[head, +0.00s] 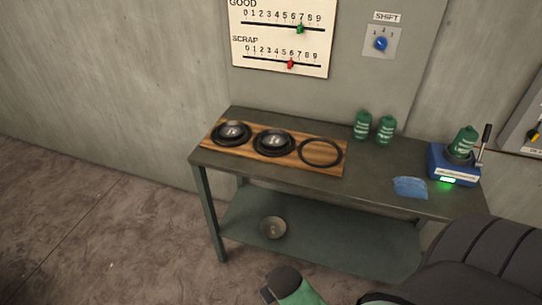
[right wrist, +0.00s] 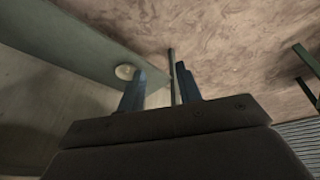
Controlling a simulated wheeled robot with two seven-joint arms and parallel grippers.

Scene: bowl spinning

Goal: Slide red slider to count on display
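The red slider (head: 290,64) sits on the lower SCRAP scale of the white board (head: 281,47) on the wall, at about the 6. The green slider (head: 299,29) sits on the upper GOOD scale at about the 7. A small lit green display (head: 447,181) is on the front of a blue device (head: 438,166) at the table's right; its digits are too small to read. My right gripper (right wrist: 160,83) is open and empty in the right wrist view, away from the board. My left gripper is not visible.
The table (head: 375,165) holds a wooden board (head: 243,147) with two dark bowls and an empty ring, two green containers (head: 374,128) and a blue cloth (head: 410,187). A bowl (head: 273,228) lies on the lower shelf. A SHIFT dial (head: 381,43) is right of the board.

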